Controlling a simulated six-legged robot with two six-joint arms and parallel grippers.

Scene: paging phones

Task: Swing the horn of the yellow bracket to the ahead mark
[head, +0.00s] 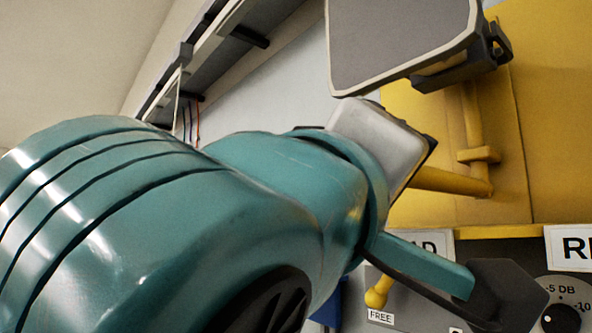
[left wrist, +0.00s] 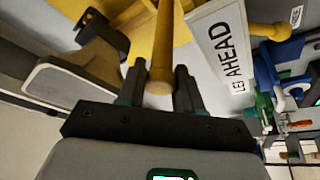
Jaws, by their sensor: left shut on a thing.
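The yellow bracket (head: 472,115) stands against a yellow panel, with a stub and a lever bar (head: 440,181) low on it. The horn (head: 400,42), a grey square face with a pale rim, is at the top and faces towards me. In the left wrist view the horn (left wrist: 75,80) is at the left. My left gripper (left wrist: 160,92) is shut on the yellow lever bar (left wrist: 162,45), one finger on each side. A white plate reading AHEAD (left wrist: 220,42) is right of the bar. My right gripper is not in view.
Below the bracket is a grey control panel with a yellow knob (head: 378,292) by a FREE label, a dial (head: 562,318) and a plate starting RI (head: 572,248). A part-hidden plate ends in AD (head: 430,246). Blue and green items (left wrist: 268,85) stand at the wrist view's right.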

